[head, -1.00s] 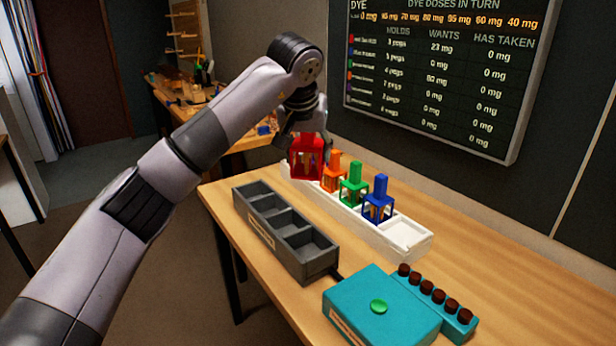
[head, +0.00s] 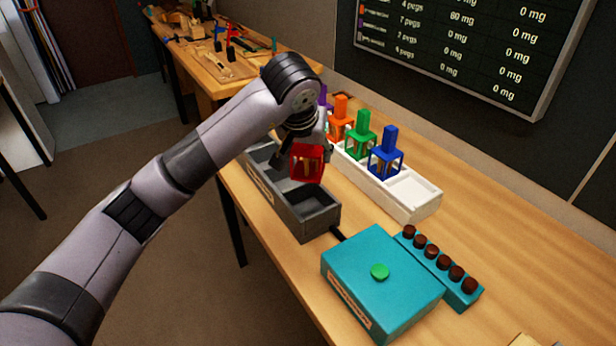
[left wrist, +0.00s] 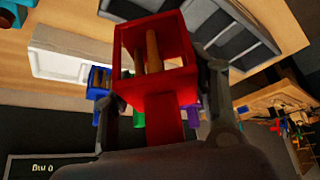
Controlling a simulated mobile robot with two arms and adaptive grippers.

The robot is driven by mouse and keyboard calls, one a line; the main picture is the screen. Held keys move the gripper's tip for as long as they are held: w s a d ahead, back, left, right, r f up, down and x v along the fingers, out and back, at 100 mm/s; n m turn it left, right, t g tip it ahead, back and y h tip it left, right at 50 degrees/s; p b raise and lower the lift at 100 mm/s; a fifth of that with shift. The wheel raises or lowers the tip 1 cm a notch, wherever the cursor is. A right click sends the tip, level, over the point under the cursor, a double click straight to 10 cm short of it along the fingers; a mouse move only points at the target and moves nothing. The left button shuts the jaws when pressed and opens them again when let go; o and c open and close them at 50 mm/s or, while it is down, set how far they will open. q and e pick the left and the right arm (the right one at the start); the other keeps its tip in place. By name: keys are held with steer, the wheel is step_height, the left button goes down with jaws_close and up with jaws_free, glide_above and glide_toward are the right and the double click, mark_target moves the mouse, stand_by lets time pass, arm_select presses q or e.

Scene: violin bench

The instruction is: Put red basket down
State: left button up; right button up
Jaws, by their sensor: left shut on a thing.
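The red basket (head: 307,163) is an open frame with brown pegs inside. My left gripper (head: 304,143) is shut on it and holds it over the grey compartment tray (head: 304,232), near the tray's inner long side. In the left wrist view the red basket (left wrist: 155,72) sits between the two fingers of my left gripper (left wrist: 165,105), with the grey tray (left wrist: 228,42) beyond it. I cannot tell how high it is above the tray. The arm and basket hide part of the tray's compartments. My right gripper does not show.
A white rack (head: 425,207) holds orange (head: 341,120), green (head: 361,135) and blue (head: 385,155) baskets, with a purple one (head: 323,100) partly hidden. Its near-right slot is empty. A teal box (head: 365,300) with a green button and a strip of brown knobs (head: 443,262) stand nearer.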

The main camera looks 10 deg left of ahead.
mark_target(309, 179)
arm_select(q)
step_height(309, 179, down, 3)
steer(key=shift+s+f, duration=0.1)
step_height(309, 179, down, 3)
steer(key=shift+f, duration=0.45)
steer(key=o, duration=1)
steer(key=shift+f, duration=0.15)
steer(key=o, duration=0.4)
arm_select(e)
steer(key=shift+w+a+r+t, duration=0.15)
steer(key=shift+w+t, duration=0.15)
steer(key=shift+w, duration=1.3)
arm_select(q)
steer(key=shift+o, duration=0.2)
